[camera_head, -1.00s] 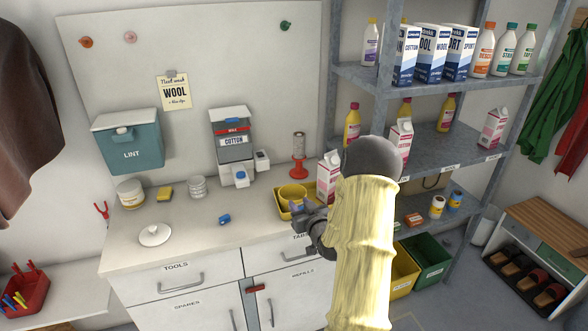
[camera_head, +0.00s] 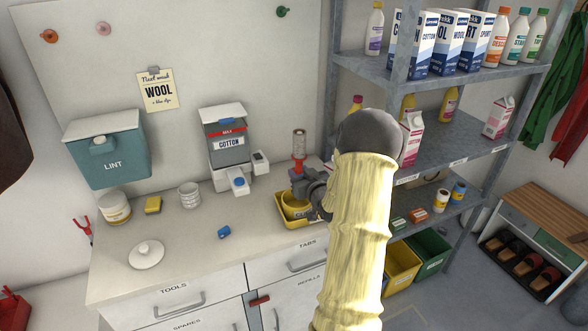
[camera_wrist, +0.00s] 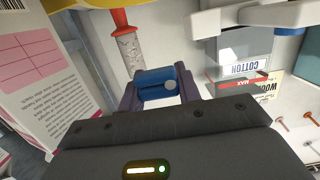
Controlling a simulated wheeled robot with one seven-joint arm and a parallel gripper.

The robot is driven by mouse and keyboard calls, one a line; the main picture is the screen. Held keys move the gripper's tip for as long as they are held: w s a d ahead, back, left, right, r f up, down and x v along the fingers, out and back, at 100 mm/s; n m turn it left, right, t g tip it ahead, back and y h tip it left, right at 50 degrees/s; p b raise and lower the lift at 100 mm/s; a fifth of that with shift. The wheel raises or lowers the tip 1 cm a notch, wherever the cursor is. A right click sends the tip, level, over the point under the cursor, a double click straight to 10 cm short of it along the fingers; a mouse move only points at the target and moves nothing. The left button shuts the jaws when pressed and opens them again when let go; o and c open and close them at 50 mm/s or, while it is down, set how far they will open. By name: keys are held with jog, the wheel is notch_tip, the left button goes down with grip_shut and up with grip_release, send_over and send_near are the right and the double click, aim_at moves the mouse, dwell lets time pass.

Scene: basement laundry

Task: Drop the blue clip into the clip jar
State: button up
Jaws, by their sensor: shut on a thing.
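My gripper (camera_head: 300,181) is above the yellow tray on the counter. In the wrist view its fingers (camera_wrist: 159,92) are shut on a blue rounded piece (camera_wrist: 155,78) with a pale round spot. I cannot tell whether this piece is the blue clip. Another small blue piece (camera_head: 224,232), clip-like, lies on the counter, well left of my gripper. A clear jar (camera_head: 188,195) stands open at the back of the counter, likely the clip jar. A white knobbed lid (camera_head: 146,254) lies in front of it.
The yellow tray (camera_head: 291,223) holds a yellow round thing. A yellow block (camera_head: 153,205) and a cream tub (camera_head: 114,208) are left of the jar. The counter's middle is mostly clear.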

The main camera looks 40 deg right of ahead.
dwell(0.3)
jog(key=b, duration=0.4)
send_over(300, 205)
jog(key=shift+w+d+f, duration=0.1)
jog(key=shift+w+f, duration=0.05)
jog(key=shift+f, duration=2.85)
jog(key=o, duration=1)
jog(key=b+v, duration=0.2)
jog(key=v, duration=1.5)
jog(key=shift+s+a, duration=0.2)
jog(key=shift+a, duration=0.05)
